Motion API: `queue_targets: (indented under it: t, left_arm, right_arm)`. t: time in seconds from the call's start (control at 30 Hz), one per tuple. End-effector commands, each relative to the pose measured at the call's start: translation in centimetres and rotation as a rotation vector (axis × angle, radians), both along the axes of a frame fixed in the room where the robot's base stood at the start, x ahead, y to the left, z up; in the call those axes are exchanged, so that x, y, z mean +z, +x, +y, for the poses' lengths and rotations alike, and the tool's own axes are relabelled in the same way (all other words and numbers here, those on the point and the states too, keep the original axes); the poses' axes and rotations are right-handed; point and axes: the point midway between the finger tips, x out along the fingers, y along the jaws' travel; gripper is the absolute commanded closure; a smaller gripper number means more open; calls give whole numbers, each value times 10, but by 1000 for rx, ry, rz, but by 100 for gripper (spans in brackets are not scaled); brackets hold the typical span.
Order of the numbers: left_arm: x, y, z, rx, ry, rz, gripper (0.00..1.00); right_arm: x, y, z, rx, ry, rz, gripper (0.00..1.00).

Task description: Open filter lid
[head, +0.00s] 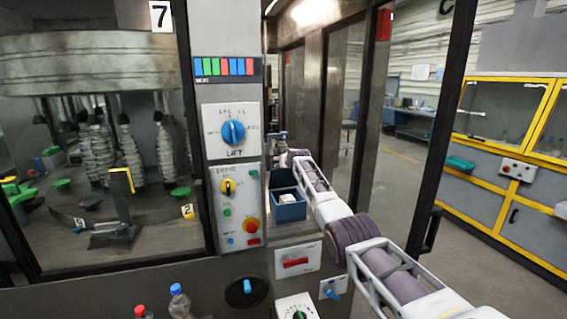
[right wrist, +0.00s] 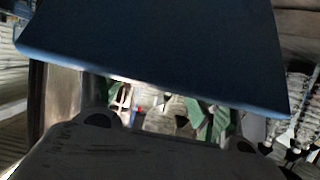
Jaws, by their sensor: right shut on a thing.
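My right arm reaches in from the lower right of the head view, and my right gripper (head: 278,143) is a small grey shape at its far end, beside the machine's front column. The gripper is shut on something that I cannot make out. In the right wrist view, a dark blue panel (right wrist: 150,50) fills the top, very close to the grey gripper body (right wrist: 150,155); whether they touch is unclear. I cannot identify the filter lid for certain. A black disc with a blue handle (head: 247,292) is on the lower front panel. My left gripper is not in view.
A blue bin (head: 291,213) with white pieces stands below my right forearm. Control panels with knobs (head: 233,132) line the column. A glass-fronted carousel (head: 80,100) is at left, bottles (head: 179,301) stand at the bottom, and yellow-framed cabinets (head: 520,175) are at right beyond open floor.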

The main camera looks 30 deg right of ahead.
Motion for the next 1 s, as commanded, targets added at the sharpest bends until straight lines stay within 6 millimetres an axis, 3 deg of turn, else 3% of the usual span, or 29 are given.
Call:
queue_targets:
  t: [0.03, 0.17, 0.2, 0.33, 1.0]
  left_arm:
    - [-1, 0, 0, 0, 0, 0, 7]
    - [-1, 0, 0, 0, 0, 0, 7]
    - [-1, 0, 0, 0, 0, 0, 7]
    - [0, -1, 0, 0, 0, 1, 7]
    - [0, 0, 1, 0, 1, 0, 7]
  right_arm:
    - [-17, -1, 3, 3, 6, 26, 73]
    - [-17, -1, 3, 3, 7, 26, 73]
    - [-17, -1, 3, 3, 7, 26, 25]
    - [-15, -1, 2, 2, 6, 22, 8]
    - [-5, -3, 1, 0, 2, 10, 7]
